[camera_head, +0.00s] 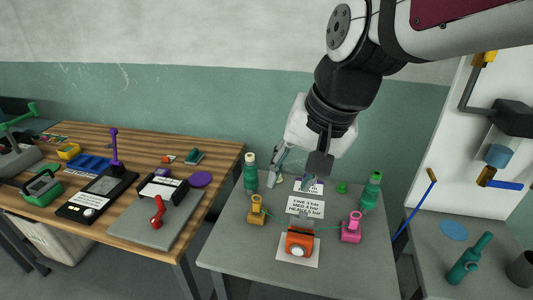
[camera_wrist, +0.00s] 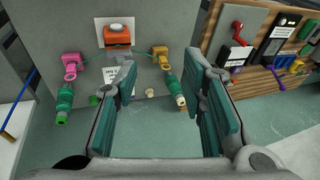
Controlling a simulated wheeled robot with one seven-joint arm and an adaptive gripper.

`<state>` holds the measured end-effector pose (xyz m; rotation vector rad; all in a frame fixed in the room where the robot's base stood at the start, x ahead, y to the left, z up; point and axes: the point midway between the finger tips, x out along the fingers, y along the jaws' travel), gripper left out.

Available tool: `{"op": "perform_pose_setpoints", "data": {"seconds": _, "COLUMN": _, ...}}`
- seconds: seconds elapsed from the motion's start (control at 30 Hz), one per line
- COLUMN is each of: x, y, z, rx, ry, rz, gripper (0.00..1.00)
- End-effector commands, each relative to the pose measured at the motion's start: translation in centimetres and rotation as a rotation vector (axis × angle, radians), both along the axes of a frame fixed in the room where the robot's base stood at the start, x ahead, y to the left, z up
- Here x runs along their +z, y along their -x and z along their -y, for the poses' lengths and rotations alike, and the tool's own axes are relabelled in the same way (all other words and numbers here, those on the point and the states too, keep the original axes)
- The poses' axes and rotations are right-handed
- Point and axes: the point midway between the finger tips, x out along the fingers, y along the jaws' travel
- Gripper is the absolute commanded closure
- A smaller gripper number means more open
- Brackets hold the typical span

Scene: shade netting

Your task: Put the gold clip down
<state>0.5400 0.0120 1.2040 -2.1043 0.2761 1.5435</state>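The gold clip (camera_head: 257,210) stands at the left of the grey table, by the sign. It also shows in the wrist view (camera_wrist: 161,54), right of the orange device. A thin teal line seems to run from it toward the pink clip (camera_head: 351,227) at the right. My gripper (camera_head: 291,172) is above the back of the table, beyond the clip and apart from it. In the wrist view its two teal-padded fingers are wide apart with nothing between them.
An orange device (camera_head: 299,243) with a white button stands at the front on a white sheet, before a printed sign (camera_head: 305,207). Green bottle-like posts (camera_head: 250,172) (camera_head: 371,190) stand at both sides. A wooden table (camera_head: 125,150) with tools is left; a grey stand is right.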

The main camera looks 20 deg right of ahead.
Motion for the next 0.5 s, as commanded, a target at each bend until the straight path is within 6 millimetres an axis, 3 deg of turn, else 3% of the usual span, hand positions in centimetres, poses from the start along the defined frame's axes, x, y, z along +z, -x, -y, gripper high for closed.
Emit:
{"op": "perform_pose_setpoints", "data": {"seconds": 0.1, "x": 0.8, "y": 3.7, "z": 0.3, "rx": 0.189, "ry": 0.129, "rz": 0.068, "gripper": 0.62}}
{"op": "perform_pose_setpoints", "data": {"seconds": 0.2, "x": 0.9, "y": 5.9, "z": 0.7, "rx": 0.311, "ry": 0.222, "rz": 0.102, "gripper": 0.62}}
{"op": "perform_pose_setpoints", "data": {"seconds": 0.33, "x": 0.8, "y": 7.6, "z": 1.2, "rx": 0.412, "ry": 0.303, "rz": 0.126, "gripper": 0.62}}
{"op": "perform_pose_setpoints", "data": {"seconds": 0.5, "x": 0.8, "y": 8.3, "z": 1.4, "rx": 0.456, "ry": 0.339, "rz": 0.133, "gripper": 0.62}}
